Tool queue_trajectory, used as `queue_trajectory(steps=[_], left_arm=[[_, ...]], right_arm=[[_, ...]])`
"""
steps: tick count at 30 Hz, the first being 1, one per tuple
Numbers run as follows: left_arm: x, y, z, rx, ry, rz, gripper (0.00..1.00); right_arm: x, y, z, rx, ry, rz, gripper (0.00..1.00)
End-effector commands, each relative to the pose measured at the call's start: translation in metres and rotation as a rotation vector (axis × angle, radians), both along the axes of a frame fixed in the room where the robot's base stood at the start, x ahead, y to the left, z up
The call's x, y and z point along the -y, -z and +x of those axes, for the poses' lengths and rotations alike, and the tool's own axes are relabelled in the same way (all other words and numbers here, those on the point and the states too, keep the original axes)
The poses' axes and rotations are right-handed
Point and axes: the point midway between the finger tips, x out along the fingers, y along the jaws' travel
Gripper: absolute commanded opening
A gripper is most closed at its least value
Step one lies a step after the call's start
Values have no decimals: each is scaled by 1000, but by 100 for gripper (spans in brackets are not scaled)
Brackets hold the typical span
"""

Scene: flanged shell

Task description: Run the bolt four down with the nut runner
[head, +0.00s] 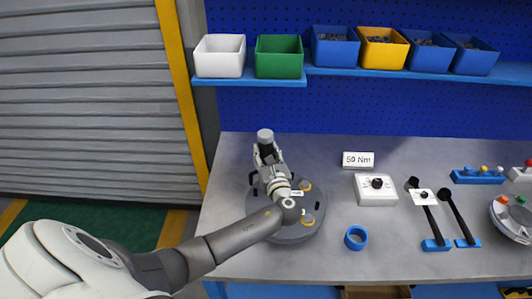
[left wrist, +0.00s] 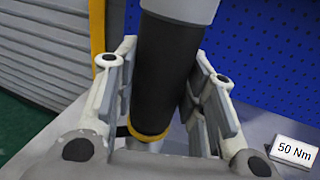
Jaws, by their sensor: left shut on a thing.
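My left gripper (head: 267,158) is shut on the nut runner (head: 265,136), a cylinder with a grey top. In the left wrist view the nut runner (left wrist: 167,70) stands between the two fingers (left wrist: 165,95), with a black body and a yellow ring low down. The round dark grey flanged shell (head: 298,236) lies on the bench under my left arm, which hides much of it. Yellow rings and small white labels show on its flange. I cannot make out bolt four or whether the nut runner touches a bolt. My right gripper is not in view.
A blue ring (head: 356,238) lies right of the shell. A white box with a black knob (head: 376,189), a "50 Nm" sign (head: 358,160) and two black tools in blue holders (head: 436,244) stand further right. Bins, including a green one (head: 279,56), line the shelf (head: 330,75).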

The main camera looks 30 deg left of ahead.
Motion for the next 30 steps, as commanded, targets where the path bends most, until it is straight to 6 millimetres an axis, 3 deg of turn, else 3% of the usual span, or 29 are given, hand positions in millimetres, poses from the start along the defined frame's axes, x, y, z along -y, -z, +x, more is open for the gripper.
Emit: queue_trajectory(steps=[30], left_arm=[[0, 15, 1, 5, 0, 2, 0]], right_arm=[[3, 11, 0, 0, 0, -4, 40]])
